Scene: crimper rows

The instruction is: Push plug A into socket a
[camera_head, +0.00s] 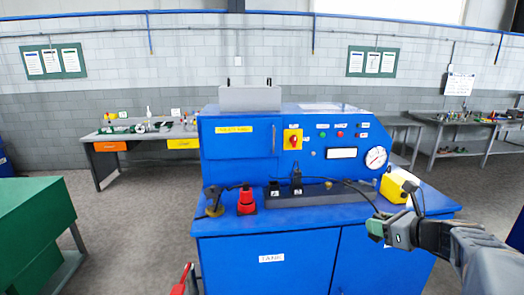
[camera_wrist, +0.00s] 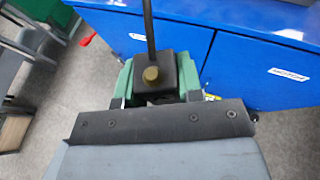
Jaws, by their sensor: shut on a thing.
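My gripper (camera_head: 384,228) is at the right, in front of the blue machine's front edge. In the wrist view its green fingers (camera_wrist: 157,82) are shut on a black plug (camera_wrist: 172,66) with a round brass end and a black cable running up. No letter shows on this plug, so I cannot tell if it is plug A. A dark socket block (camera_head: 335,194) lies on the machine's ledge, left of and apart from my gripper. It has small white labels too small to read surely. Another black plug (camera_head: 296,178) stands upright at the block.
A black and brass piece (camera_head: 213,199) and a red piece (camera_head: 246,201) stand left of the block. A yellow block (camera_head: 398,186) and a gauge (camera_head: 376,157) are at the right. A black cable (camera_head: 352,185) crosses the ledge. The blue ledge front (camera_head: 300,218) is clear.

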